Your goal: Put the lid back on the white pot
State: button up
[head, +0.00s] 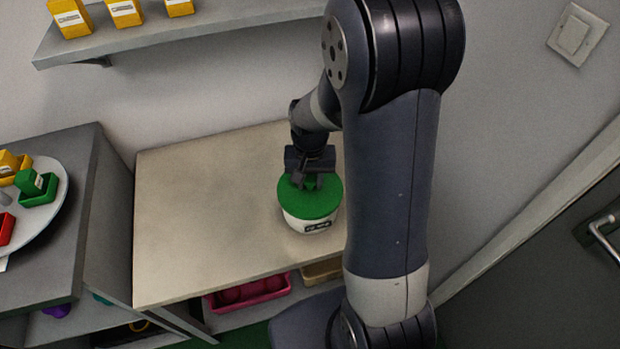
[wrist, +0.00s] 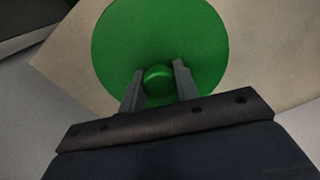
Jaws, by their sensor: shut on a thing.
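The white pot (head: 300,222) stands upright on the beige tabletop, with a dark label on its front. The green lid (head: 322,203) lies over the pot's mouth and looks about level; whether it is fully seated cannot be told. My gripper (head: 309,181) is above the lid, shut on its round knob. In the wrist view the green lid (wrist: 205,40) fills the top middle, and its knob (wrist: 158,79) sits between the two fingers of my gripper (wrist: 158,82). The pot is hidden under the lid in the wrist view.
The beige table (head: 200,215) is clear left of the pot. A wall shelf (head: 180,32) holds yellow boxes. A pink bin (head: 250,292) sits below the tabletop.

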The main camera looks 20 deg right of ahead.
dwell(0.4)
jog(key=o, duration=1)
jog(key=shift+o, duration=0.7)
jog(key=o, duration=0.4)
jog(key=shift+r+p, duration=2.65)
jog(key=shift+r, duration=0.85)
jog(key=shift+c, duration=0.4)
